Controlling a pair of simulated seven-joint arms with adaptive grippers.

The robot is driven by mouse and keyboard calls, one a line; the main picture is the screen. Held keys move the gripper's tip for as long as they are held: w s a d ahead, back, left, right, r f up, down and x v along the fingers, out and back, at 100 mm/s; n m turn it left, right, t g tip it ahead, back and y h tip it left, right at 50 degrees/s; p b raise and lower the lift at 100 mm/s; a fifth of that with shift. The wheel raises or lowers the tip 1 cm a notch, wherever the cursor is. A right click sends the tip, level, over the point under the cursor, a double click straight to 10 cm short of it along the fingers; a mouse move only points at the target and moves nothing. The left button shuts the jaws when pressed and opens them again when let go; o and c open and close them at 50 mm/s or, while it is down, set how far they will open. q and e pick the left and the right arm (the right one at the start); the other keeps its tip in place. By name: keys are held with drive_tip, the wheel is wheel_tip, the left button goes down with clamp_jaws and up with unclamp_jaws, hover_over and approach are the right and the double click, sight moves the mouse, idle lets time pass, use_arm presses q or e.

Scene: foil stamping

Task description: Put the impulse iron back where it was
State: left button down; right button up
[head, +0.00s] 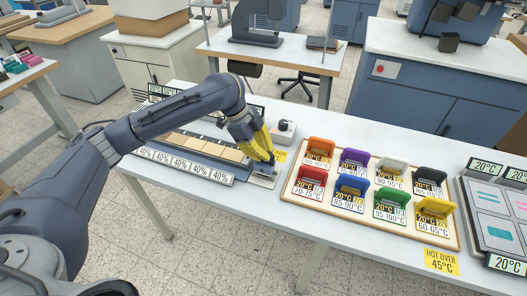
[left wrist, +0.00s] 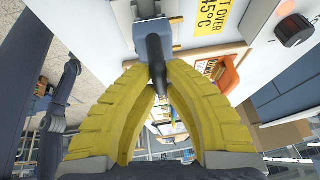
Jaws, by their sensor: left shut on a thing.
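My left gripper (head: 266,155) reaches down at the right end of the long tray with "40%" labels. In the left wrist view its yellow fingers are shut on a dark grey handle (left wrist: 155,52), which I take to be the impulse iron. In the head view the fingers mostly hide this handle. My right gripper is not in view.
The "40%" tray (head: 184,163) lies left of the gripper. A box with a dark knob (head: 282,128) stands close behind it. A wooden board (head: 380,225) with several coloured holders labelled with temperatures lies to the right. A dark panel (head: 485,235) stands at the far right.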

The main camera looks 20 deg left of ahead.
use_arm(q)
drive_tip(key=shift+f, duration=0.4)
drive_tip(key=c, duration=1.5)
unclamp_jaws()
drive_tip(key=shift+r, duration=0.3)
drive_tip(key=v, duration=1.2)
drive_tip(key=shift+d+r, duration=0.1)
drive_tip(key=shift+r, duration=0.25)
